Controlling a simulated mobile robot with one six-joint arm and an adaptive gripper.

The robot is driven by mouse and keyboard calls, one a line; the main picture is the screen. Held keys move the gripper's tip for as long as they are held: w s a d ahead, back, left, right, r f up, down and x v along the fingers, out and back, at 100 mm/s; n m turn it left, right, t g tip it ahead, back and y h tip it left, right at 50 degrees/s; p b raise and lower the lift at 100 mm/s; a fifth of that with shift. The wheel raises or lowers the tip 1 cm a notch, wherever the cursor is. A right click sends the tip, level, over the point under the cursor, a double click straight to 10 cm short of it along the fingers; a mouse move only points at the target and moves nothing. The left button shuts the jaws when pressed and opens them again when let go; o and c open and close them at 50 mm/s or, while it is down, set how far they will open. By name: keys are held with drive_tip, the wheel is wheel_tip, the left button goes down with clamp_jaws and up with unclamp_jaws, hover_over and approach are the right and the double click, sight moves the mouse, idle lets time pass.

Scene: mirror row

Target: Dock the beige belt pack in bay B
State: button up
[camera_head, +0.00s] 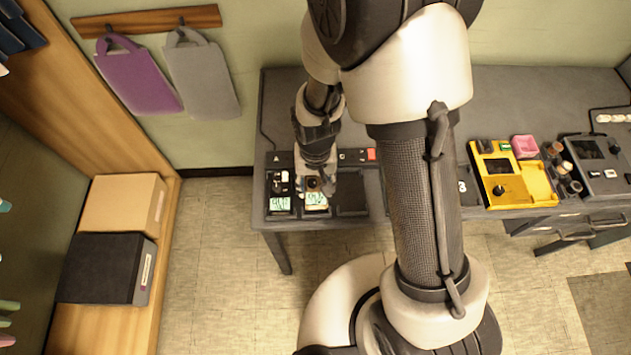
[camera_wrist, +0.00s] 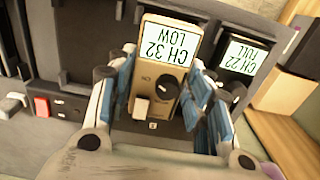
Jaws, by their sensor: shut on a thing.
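The beige belt pack (camera_wrist: 162,75) stands between my gripper's fingers, its lit screen reading CH 32 LOW, with a dark knob and a pale switch. In the head view the pack (camera_head: 316,199) is at the middle bay of the dark charger (camera_head: 268,217). My gripper (camera_wrist: 160,97) is shut on the pack, blue pads at both sides; in the head view it (camera_head: 315,184) comes down from above. I cannot tell whether the pack is fully seated. Another pack (camera_head: 280,205), reading CH 22 FULL in the wrist view (camera_wrist: 240,55), sits in the left bay.
The right bay (camera_head: 351,195) is empty, with a red button (camera_head: 371,154) above it. My arm hides the table's middle. A yellow tray (camera_head: 511,180), a pink box (camera_head: 525,146) and a dark device (camera_head: 598,163) stand at the right. Boxes (camera_head: 124,205) lie on the left shelf.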

drive_tip(key=shift+f+b, duration=0.85)
drive_tip(key=shift+f, duration=0.25)
idle(0.3)
drive_tip(key=o, duration=1.2)
drive_tip(key=shift+o, duration=0.2)
wheel_tip(320, 180, up, 11)
drive_tip(key=shift+f, duration=0.1)
drive_tip(key=shift+r, duration=0.65)
